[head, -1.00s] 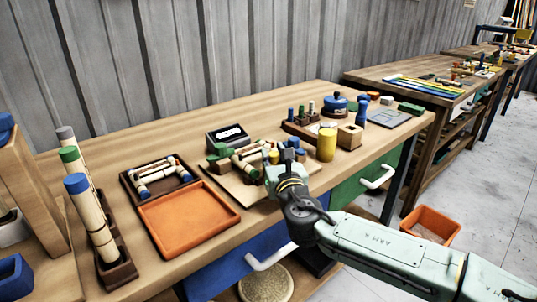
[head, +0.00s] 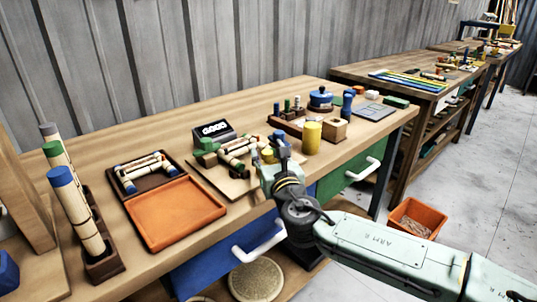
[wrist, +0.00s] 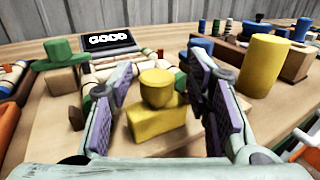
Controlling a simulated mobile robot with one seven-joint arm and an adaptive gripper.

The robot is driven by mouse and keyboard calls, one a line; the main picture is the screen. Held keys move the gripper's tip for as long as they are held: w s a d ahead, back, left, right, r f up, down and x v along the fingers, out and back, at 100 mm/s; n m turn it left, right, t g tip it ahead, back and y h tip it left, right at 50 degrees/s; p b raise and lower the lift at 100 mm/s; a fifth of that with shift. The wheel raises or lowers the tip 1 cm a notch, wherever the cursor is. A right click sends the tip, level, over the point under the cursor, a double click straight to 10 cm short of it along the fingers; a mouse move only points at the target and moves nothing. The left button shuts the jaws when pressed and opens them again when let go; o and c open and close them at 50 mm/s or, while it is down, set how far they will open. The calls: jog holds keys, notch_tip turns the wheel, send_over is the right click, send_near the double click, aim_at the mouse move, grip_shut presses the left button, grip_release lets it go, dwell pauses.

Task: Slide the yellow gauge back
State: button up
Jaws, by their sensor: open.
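The yellow gauge (wrist: 158,122) is a block with a round knob on top. It sits on the wooden jig board (wrist: 185,145) in front of the bent rattan pieces. My gripper (wrist: 160,85) is open, with one purple-padded finger on each side of the gauge in the wrist view; whether a pad touches it I cannot tell. In the head view the gauge (head: 268,156) is partly hidden behind my gripper (head: 279,150).
A taller yellow cylinder (head: 312,138) stands to the right, near a wooden block. A small display (head: 213,131) reading GOOD stands behind the jig. An orange tray (head: 175,212) and a dark tray (head: 126,167) of rattan pieces lie left.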

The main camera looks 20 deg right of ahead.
jog(key=s+a, duration=0.1)
jog(key=s, duration=0.6)
jog(key=shift+s, duration=0.2)
dwell(0.4)
